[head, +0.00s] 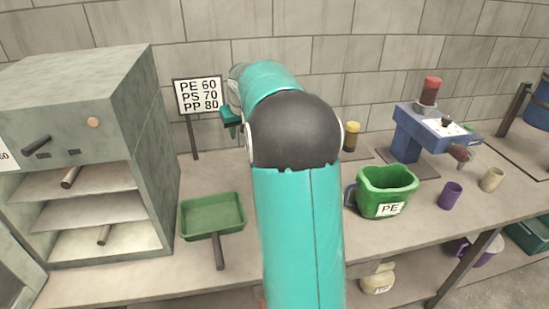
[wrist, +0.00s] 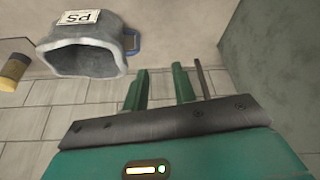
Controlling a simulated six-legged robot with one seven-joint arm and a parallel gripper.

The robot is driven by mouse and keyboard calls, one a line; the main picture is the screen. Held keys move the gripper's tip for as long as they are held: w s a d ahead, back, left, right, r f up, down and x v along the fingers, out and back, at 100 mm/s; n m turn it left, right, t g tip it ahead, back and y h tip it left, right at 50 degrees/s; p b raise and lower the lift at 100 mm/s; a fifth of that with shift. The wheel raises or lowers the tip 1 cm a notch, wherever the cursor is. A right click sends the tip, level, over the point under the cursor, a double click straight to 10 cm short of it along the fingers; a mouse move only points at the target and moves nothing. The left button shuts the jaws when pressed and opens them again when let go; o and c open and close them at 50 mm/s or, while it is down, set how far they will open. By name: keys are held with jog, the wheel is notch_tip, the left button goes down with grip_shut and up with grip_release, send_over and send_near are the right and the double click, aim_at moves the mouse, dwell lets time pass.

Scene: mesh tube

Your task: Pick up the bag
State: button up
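A grey bag (wrist: 85,50) with a "PS" label stands open-mouthed at the upper left of the wrist view. My arm hides that spot in the head view. A green bag (head: 387,182) labelled "PE" stands on the bench, right of my arm in the head view.
A grey oven-like cabinet (head: 118,100) stands at left, with a green tray (head: 213,214) beside it. A sign (head: 199,95) stands close by my gripper. A yellow-topped jar (head: 351,134), a blue machine (head: 408,135), a purple cup (head: 450,195) and a beige cup (head: 491,180) are at right.

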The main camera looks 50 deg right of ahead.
jog(key=d+f, duration=0.5)
jog(key=d, duration=0.2)
jog(key=shift+m, duration=0.3)
jog(key=shift+w+r+x, duration=0.1)
jog(key=shift+w+x, duration=0.1)
jog(key=shift+x, duration=1.95)
jog(key=shift+w+r+x, duration=0.1)
jog(key=shift+w+x, duration=0.1)
jog(key=shift+x, duration=1.9)
jog(key=shift+w+r+x, duration=0.1)
jog(key=shift+w+x, duration=0.05)
jog(key=shift+x, duration=2)
grip_shut()
